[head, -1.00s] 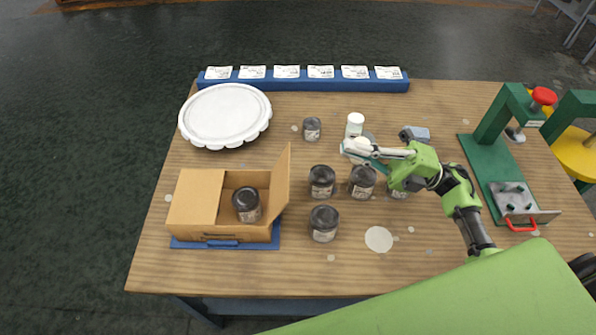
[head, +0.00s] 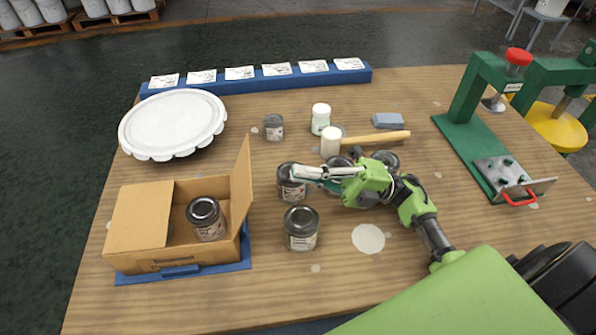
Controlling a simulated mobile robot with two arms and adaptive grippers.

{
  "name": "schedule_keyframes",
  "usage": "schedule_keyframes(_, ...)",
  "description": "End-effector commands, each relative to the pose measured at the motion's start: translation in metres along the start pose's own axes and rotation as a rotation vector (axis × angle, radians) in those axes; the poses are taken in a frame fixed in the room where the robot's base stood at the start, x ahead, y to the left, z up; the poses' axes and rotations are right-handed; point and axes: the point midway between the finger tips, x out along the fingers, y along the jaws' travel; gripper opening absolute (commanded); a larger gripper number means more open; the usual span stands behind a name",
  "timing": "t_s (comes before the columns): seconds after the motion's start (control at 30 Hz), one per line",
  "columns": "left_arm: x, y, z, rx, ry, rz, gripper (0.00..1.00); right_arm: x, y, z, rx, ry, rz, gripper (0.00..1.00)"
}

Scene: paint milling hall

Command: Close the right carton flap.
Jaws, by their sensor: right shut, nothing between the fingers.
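An open cardboard carton (head: 180,264) stands on a blue tray (head: 240,262) at the left front of the table. Its left flap (head: 140,216) lies flat over the left part. Its right flap (head: 241,187) stands upright at the right side. A dark-lidded jar (head: 206,219) is inside the carton. My right gripper (head: 298,173) is shut and empty. It is to the right of the flap, apart from it, over or beside a dark jar (head: 288,190); I cannot tell whether it touches that jar. My left gripper is out of view.
Another jar (head: 301,228) stands in front of the gripper, and more jars are partly hidden behind it. A mallet (head: 376,137), a white lid (head: 172,125), a blue card rail (head: 260,82) and a green press (head: 478,130) are farther off. The table between carton and jars is clear.

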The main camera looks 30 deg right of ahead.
Motion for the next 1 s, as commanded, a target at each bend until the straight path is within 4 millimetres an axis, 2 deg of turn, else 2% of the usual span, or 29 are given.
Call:
schedule_keyframes(0.03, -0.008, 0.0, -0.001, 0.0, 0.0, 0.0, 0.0, 0.013, 0.005, -0.001, 0.0, 0.003, 0.005, 0.0)
schedule_keyframes(0.2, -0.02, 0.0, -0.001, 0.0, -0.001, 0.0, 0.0, 0.045, 0.005, 0.0, 0.0, 0.002, 0.005, 0.0)
schedule_keyframes(0.4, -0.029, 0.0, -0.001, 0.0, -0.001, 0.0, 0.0, 0.07, 0.003, 0.0, -0.001, 0.001, 0.003, 0.0)
schedule_keyframes(0.57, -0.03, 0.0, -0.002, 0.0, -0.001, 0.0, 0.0, 0.077, 0.001, 0.0, -0.001, 0.001, 0.001, 0.0)
schedule_keyframes(1.0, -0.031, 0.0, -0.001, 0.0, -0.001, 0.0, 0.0, 0.079, 0.001, 0.001, -0.001, 0.002, -0.009, 0.0)
